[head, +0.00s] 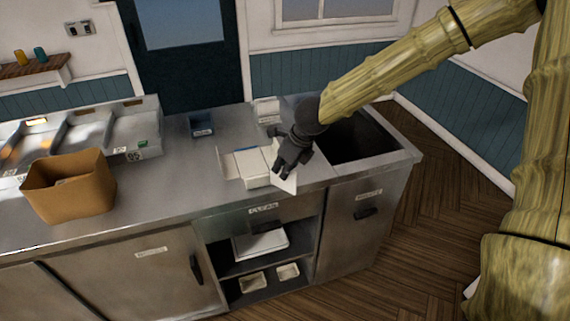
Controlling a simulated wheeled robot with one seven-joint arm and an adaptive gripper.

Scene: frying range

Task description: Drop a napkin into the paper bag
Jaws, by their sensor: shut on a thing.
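My gripper (282,168) is over the right part of the steel counter, shut on a white napkin (287,182). The napkin hangs tilted just beside a stack of white napkins (256,181) in a holder. Whether the held napkin still touches the stack I cannot tell. The brown paper bag (70,203) stands open and upright on the left of the counter, well apart from my gripper. Something pale shows inside the bag, too small to name.
A frying station (140,108) with metal trays lies behind the bag. A small dark container (202,124) and a white dispenser (268,111) stand at the back. An open dark bin well (360,140) is at the right. The counter (165,185) between bag and napkins is clear.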

